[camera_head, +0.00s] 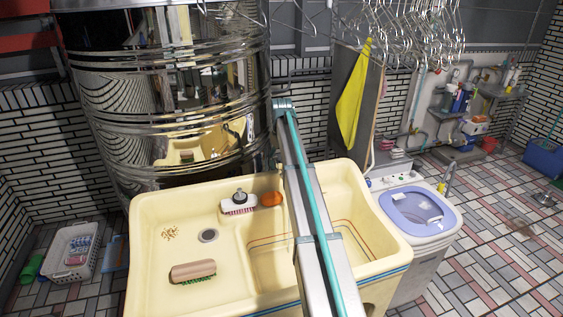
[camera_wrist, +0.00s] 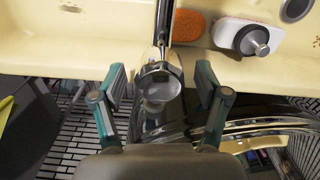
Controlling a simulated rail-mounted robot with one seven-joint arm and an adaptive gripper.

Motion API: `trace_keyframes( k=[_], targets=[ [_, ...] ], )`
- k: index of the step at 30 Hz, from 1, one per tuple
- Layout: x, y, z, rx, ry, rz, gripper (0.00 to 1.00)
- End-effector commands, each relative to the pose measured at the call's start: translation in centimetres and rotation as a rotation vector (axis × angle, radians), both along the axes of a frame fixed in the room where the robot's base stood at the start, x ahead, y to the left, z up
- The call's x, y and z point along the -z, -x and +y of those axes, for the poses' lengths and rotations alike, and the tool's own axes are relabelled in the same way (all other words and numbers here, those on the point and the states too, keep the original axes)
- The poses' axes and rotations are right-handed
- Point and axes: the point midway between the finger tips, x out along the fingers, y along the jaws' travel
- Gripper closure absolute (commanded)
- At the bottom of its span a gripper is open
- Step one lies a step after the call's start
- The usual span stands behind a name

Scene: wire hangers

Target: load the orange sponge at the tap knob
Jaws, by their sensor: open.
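The orange sponge (camera_head: 271,198) lies on the sink's back ledge, just left of my arm. In the wrist view the sponge (camera_wrist: 187,26) is beyond my fingertips, slightly right of centre. A shiny round metal part, apparently the tap knob (camera_wrist: 160,88), shows between my spread fingers, with a thin metal spout running up past the sponge. I cannot tell how near my fingers are to it in depth. My gripper (camera_wrist: 160,80) is open, with nothing held between its teal-sided fingers. In the head view I cannot make out the gripper or the tap clearly.
A white scrub brush with a dark knob (camera_head: 239,204) lies beside the sponge. A brown brush (camera_head: 193,272) lies on the cream sink (camera_head: 150,235). A large shiny metal tank (camera_head: 110,95) stands behind. Wire hangers (camera_head: 400,30) and a yellow cloth (camera_head: 351,100) hang above right.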

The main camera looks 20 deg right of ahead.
Motion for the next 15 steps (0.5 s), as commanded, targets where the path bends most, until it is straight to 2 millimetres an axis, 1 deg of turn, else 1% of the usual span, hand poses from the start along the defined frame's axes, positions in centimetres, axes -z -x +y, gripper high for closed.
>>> trace_keyframes(
  k=[5,15],
  targets=[
    [-1.8,-0.1,0.0,0.0,0.001,-0.002,0.26],
    [-8.3,-0.2,0.0,0.0,0.001,-0.003,0.26]
  ],
)
